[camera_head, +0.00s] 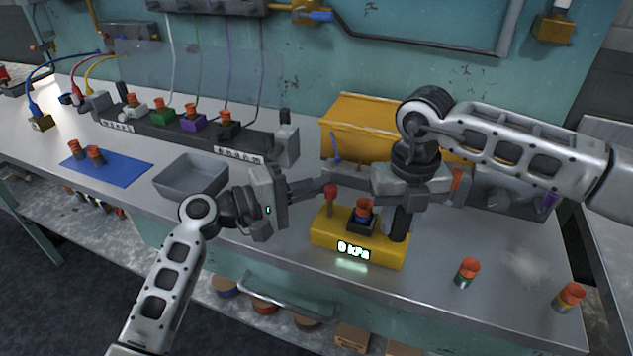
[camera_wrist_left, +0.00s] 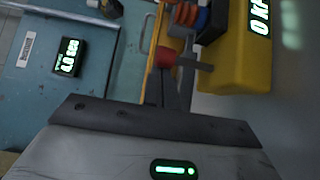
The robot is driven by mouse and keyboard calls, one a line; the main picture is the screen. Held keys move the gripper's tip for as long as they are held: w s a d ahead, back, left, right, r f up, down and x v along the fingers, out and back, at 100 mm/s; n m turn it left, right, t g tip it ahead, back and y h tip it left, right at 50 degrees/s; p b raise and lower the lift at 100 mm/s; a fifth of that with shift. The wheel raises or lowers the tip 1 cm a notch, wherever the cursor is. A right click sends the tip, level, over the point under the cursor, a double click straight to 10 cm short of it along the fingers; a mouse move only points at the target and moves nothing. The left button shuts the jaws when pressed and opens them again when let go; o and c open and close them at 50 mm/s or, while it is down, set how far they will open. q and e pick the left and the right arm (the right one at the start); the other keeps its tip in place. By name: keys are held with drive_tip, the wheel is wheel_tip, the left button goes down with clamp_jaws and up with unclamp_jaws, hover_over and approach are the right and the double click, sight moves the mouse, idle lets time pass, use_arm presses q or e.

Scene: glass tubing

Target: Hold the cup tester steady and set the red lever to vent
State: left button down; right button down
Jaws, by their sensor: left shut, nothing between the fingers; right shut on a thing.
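The yellow cup tester (camera_head: 358,240) stands on the bench, and its display reads 0 kPa. An orange suction cup (camera_head: 364,207) sits upright in the dark socket on top. The red lever (camera_head: 330,191) rises from its left end; its red knob (camera_wrist_left: 166,57) also shows in the left wrist view, beside my fingers. My left gripper (camera_head: 322,186) is shut and empty, its fingertips at the lever knob; I cannot tell whether they touch. My right gripper (camera_head: 398,222) reaches down at the tester's right end and is shut on it, its fingertips partly hidden.
An orange bin (camera_head: 365,118) stands behind the tester. A grey tray (camera_head: 190,178) and a blue mat (camera_head: 112,170) with two cups lie to the left. Two loose cups stand at right, one (camera_head: 467,272) nearer the tester. The bench's front edge is close to the tester.

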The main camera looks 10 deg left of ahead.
use_arm(q)
drive_tip(key=shift+s, duration=0.25)
drive_tip(key=a, duration=0.3)
drive_tip(key=a+f, duration=0.1)
drive_tip(key=a, duration=0.2)
drive_tip(key=s+a, duration=0.1)
drive_tip(key=a, duration=0.2)
drive_tip(key=shift+a+f, duration=0.15)
drive_tip(key=shift+a, duration=0.1)
use_arm(e)
drive_tip(key=c, duration=1)
unclamp_jaws()
